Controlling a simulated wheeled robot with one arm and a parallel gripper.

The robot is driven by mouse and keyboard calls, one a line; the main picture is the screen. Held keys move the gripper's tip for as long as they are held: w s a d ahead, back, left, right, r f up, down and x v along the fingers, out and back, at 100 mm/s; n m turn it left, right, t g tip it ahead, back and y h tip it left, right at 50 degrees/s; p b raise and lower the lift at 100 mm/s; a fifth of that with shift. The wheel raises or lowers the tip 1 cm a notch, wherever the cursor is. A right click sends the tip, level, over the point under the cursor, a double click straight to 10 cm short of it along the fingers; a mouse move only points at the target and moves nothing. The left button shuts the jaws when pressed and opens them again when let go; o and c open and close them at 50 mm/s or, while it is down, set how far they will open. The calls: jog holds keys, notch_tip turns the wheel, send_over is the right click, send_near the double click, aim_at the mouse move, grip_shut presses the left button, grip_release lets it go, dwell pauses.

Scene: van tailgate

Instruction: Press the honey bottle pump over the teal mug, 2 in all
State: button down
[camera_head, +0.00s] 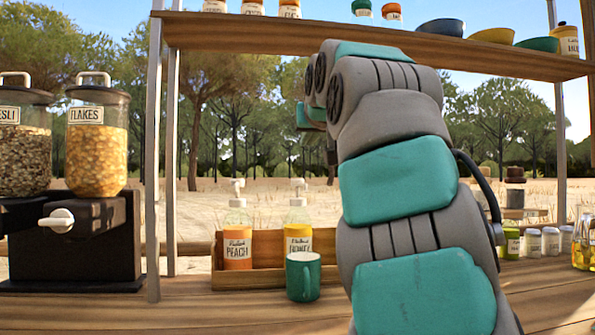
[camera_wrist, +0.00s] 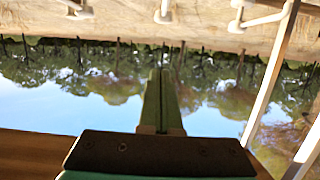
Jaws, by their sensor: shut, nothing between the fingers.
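Several pale pump heads (camera_wrist: 165,12) show along the top edge of that view, apart from the fingers; I cannot tell which is the honey one.
A peach bottle (camera_head: 237,236) with a pump stands left of the honey bottle in the wooden rack (camera_head: 262,280). Cereal dispensers (camera_head: 97,140) stand at the left. A shelf (camera_head: 380,42) with bowls and jars crosses above. The counter front left of the mug is clear.

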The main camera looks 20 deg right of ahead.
jog(key=p, duration=0.3)
send_over(300, 182)
jog(key=shift+w+d+f, duration=0.1)
jog(key=shift+f, duration=0.35)
jog(key=shift+w+d+f, duration=0.1)
jog(key=shift+f, duration=0.35)
jog(key=f+b, duration=0.2)
jog(key=f, duration=0.1)
jog(key=shift+w+d+f, duration=0.1)
jog(key=shift+w+f, duration=0.05)
jog(key=shift+w, duration=0.2)
jog(key=shift+f+b, duration=0.45)
jog(key=shift+f, duration=0.25)
jog(key=shift+s+f+b, duration=0.1)
jog(key=shift+f+b, duration=0.2)
jog(key=shift+b, duration=0.4)
